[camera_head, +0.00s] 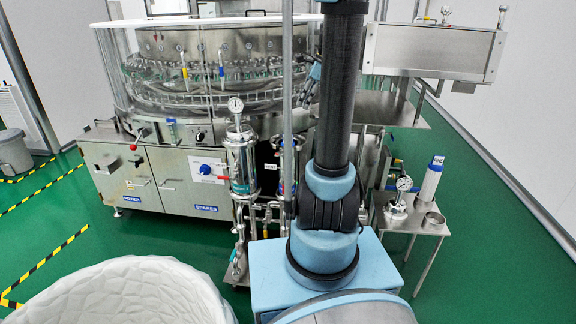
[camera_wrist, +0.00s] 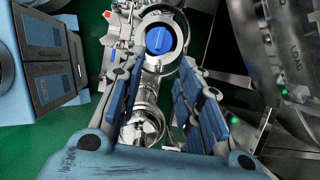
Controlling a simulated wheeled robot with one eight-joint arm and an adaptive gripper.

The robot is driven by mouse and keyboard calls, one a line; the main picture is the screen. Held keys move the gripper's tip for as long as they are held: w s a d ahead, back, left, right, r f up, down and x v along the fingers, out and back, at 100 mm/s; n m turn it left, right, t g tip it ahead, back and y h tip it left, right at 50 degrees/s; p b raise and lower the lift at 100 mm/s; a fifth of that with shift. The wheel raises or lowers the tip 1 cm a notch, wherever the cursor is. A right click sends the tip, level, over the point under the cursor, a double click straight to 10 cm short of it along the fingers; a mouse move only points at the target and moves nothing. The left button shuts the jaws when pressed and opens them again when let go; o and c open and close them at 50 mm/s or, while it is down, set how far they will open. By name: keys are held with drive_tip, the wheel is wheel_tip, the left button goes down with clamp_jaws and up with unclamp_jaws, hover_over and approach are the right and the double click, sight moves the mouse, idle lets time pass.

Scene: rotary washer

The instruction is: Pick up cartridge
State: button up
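In the wrist view, a round blue cartridge end (camera_wrist: 158,40) with a raised bar across it sits inside an open steel housing (camera_wrist: 163,64). My gripper (camera_wrist: 161,68) is open and empty, its fingers pointing towards that housing with the blue end beyond the tips. The open housing (camera_head: 286,165) is mostly hidden there behind a pole and my arm.
A closed steel housing with a gauge (camera_head: 240,155) stands left of the open one; its gauge shows in the wrist view (camera_wrist: 149,127). The side table also holds a lid with a gauge (camera_head: 398,202) and a steel cup (camera_head: 433,221). The rotary washer (camera_head: 165,175) stands behind.

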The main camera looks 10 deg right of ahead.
sight(288, 135)
drive_tip(key=x, duration=1.7)
drive_tip(key=shift+w+a+f, duration=0.1)
drive_tip(key=shift+f, duration=0.1)
clamp_jaws()
